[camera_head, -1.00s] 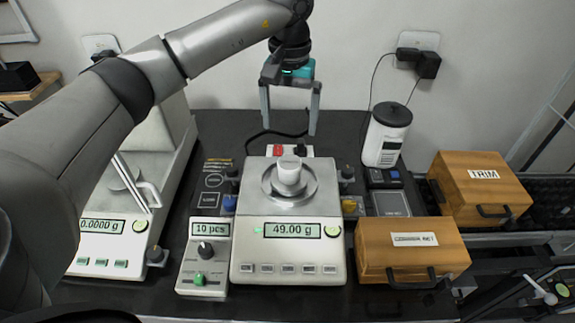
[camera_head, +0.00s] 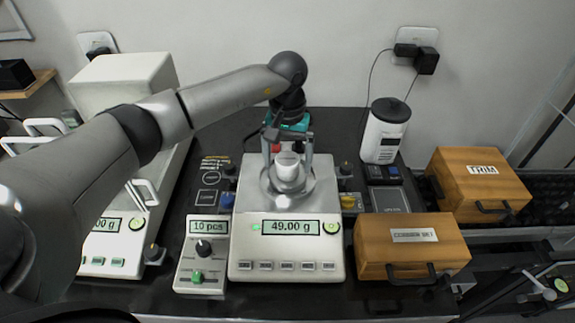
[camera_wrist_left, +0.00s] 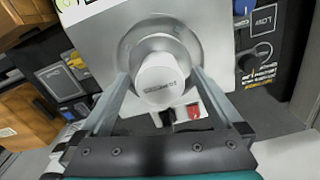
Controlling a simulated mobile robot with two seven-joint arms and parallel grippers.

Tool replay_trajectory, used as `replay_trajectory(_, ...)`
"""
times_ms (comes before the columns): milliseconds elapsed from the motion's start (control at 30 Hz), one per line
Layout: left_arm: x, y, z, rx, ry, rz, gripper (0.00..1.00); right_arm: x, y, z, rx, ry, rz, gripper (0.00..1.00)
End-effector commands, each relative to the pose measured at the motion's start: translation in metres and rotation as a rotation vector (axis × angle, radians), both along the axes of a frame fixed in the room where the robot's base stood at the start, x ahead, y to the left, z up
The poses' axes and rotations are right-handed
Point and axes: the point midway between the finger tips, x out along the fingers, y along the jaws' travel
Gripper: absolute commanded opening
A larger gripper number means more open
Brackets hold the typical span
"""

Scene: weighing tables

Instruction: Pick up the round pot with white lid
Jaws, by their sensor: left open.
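The round pot with white lid (camera_head: 288,168) stands upright on the round pan of the middle balance (camera_head: 245,250), whose display reads 49.00 g. It also shows from above in the left wrist view (camera_wrist_left: 158,80). My left gripper (camera_head: 289,163) is open, with one finger on each side of the pot. In the left wrist view its fingers (camera_wrist_left: 158,75) flank the lid, and small gaps seem to show; contact cannot be told. The pot's lower part is partly hidden. My right gripper is not in view.
A small box reading "10 pcs" (camera_head: 202,258) stands left of the balance. Two wooden boxes (camera_head: 411,250) and (camera_head: 478,184) stand at the right. A white canister (camera_head: 385,135) is behind. A larger white balance (camera_head: 125,215) is at the left.

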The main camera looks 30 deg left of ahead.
Motion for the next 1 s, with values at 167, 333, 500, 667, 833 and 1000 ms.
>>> replay_trajectory(167,0.0002,-0.0001,0.0006,0.000,-0.001,0.000,0.95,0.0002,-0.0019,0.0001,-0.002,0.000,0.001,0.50)
replay_trajectory(333,0.0003,0.0000,0.0008,0.000,-0.001,0.000,0.76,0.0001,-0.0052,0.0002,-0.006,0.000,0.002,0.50)
replay_trajectory(500,0.0003,0.0000,0.0009,0.000,-0.001,0.000,0.57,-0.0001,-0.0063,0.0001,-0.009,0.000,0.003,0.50)
replay_trajectory(667,0.0003,0.0000,0.0009,0.000,-0.001,0.000,0.39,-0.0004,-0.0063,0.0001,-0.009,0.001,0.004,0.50)
replay_trajectory(833,0.0003,0.0001,0.0010,0.000,-0.001,0.000,0.20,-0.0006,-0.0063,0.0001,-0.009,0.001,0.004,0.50)
replay_trajectory(1000,0.0004,0.0000,0.0011,0.000,-0.001,0.000,0.12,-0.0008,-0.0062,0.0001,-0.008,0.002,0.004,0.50)
